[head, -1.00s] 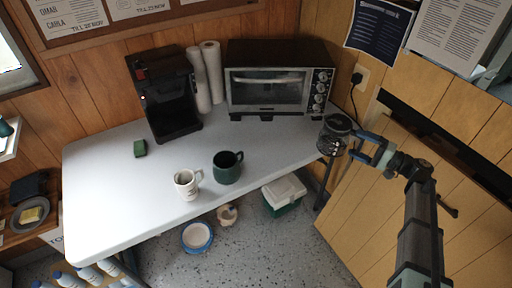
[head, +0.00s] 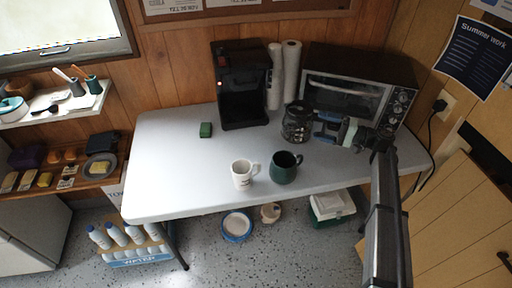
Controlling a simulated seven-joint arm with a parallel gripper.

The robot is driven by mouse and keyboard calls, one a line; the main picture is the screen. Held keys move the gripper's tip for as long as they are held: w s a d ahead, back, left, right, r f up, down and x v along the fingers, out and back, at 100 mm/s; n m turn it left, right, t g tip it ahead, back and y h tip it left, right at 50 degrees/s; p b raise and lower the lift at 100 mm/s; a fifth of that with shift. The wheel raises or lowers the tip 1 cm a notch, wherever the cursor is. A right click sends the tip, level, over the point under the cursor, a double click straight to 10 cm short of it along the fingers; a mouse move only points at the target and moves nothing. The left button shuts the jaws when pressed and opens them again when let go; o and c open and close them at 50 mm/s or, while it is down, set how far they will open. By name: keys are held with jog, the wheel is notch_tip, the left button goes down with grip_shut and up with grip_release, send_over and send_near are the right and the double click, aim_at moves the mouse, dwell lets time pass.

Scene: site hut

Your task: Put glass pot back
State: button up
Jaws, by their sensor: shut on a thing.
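The glass pot (head: 296,124) is dark and see-through and is held over the table, in front of the paper rolls and the toaster oven's left side. My gripper (head: 322,128) is shut on the pot at its right side, where the handle is; the fingers partly hide the handle. I cannot tell whether the pot's base touches the table. The black coffee maker (head: 243,112) stands to the left of the pot, with its open bay facing front. Its bay looks empty.
A white mug (head: 243,176) and a dark green mug (head: 284,168) stand near the table's front edge. Two paper rolls (head: 290,72) stand between the coffee maker and the toaster oven (head: 348,92). A green sponge (head: 206,130) lies left of the coffee maker. The white table's left part (head: 165,160) is clear.

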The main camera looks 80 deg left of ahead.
aim_at(285, 117)
jog(key=s+a+h, duration=0.1)
jog(key=s+a, duration=0.1)
jog(key=s, duration=0.2)
jog(key=s+a+n+g+h, duration=0.1)
jog(key=s+a, duration=0.1)
jog(key=s, duration=0.2)
jog(key=s+a+r+n+h, duration=0.1)
jog(key=s+a, duration=0.2)
jog(key=s, duration=0.1)
jog(key=shift+s, duration=0.35)
jog(key=shift+s+a+f+n+h, duration=0.1)
jog(key=shift+s+f+n+h, duration=0.05)
jog(key=shift+s+n+h, duration=0.2)
jog(key=shift+f, duration=4.8)
jog(key=shift+f, duration=0.1)
jog(key=o, duration=1.2)
jog(key=v, duration=1.2)
jog(key=shift+f, duration=0.2)
